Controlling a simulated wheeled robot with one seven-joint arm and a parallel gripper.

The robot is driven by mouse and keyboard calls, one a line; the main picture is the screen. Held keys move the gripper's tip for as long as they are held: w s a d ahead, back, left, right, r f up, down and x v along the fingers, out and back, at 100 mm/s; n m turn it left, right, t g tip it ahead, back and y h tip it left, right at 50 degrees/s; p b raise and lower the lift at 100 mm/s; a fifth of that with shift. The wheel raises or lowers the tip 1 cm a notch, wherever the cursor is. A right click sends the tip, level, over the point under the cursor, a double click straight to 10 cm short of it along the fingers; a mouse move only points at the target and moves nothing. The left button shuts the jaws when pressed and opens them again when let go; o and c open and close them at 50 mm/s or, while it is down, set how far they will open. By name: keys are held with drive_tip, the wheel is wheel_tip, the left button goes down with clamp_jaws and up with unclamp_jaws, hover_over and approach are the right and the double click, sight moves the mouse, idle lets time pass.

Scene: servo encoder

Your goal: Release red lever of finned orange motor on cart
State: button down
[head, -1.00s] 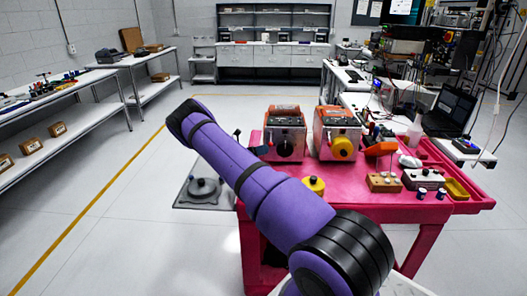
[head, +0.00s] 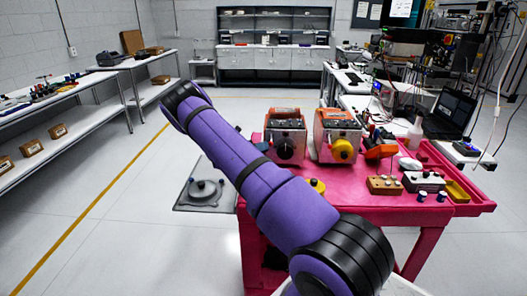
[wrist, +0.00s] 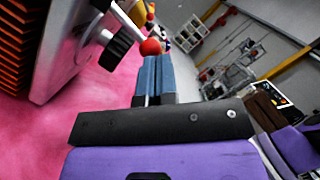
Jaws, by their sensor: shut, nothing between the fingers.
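Two orange finned motors stand side by side on the pink-red cart (head: 355,184). In the head view, the left motor (head: 285,135) has a black round knob and the right motor (head: 337,135) a yellow one. In the wrist view, the nearer motor's orange fins (wrist: 22,38) and grey face are at upper left. A red ball knob (wrist: 150,47) shows beside a black knob at that motor's face. My gripper (wrist: 154,62) is shut and empty, its blue-grey fingertips just below the red ball; I cannot tell if they touch. The purple arm hides the gripper in the head view.
A yellow knob-topped item (head: 317,186) sits near the cart's front edge, partly behind my arm. A wooden box (head: 383,184) and a grey control box (head: 424,181) stand to the right. A grey floor plate (head: 205,190) lies left of the cart.

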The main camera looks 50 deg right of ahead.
wheel_tip(320, 180, up, 3)
drive_tip(key=n+t, duration=0.1)
drive_tip(key=n, duration=0.3)
drive_tip(key=shift+r+n, duration=0.1)
drive_tip(key=shift+n, duration=0.2)
